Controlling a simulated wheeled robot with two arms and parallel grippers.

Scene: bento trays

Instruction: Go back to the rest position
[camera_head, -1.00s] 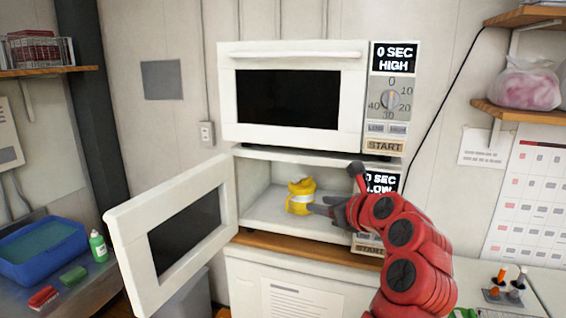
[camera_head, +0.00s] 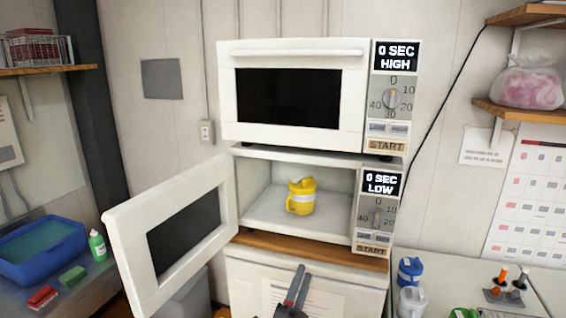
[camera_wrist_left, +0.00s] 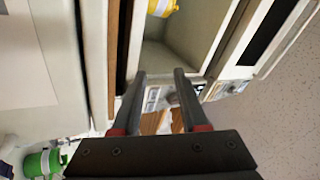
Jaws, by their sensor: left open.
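A yellow cup (camera_head: 301,198) with a lid, handle and white band stands upright inside the lower microwave (camera_head: 270,212), whose door (camera_head: 131,255) hangs open to the left. My left gripper (camera_head: 303,272) is at the bottom middle of the head view, in front of the white cabinet below the microwave. It is open and empty, apart from the cup. In the left wrist view its two dark fingers (camera_wrist_left: 159,73) stand apart with nothing between them, and the cup (camera_wrist_left: 163,7) is cut off by the top edge. My right gripper is not in view.
The shut upper microwave (camera_head: 230,125) sits above the lower one. Blue and white containers (camera_head: 411,271) stand on the counter at right. A blue basin (camera_head: 40,250) and a green bottle (camera_head: 97,246) are at left. The space before the cabinet (camera_head: 245,268) looks free.

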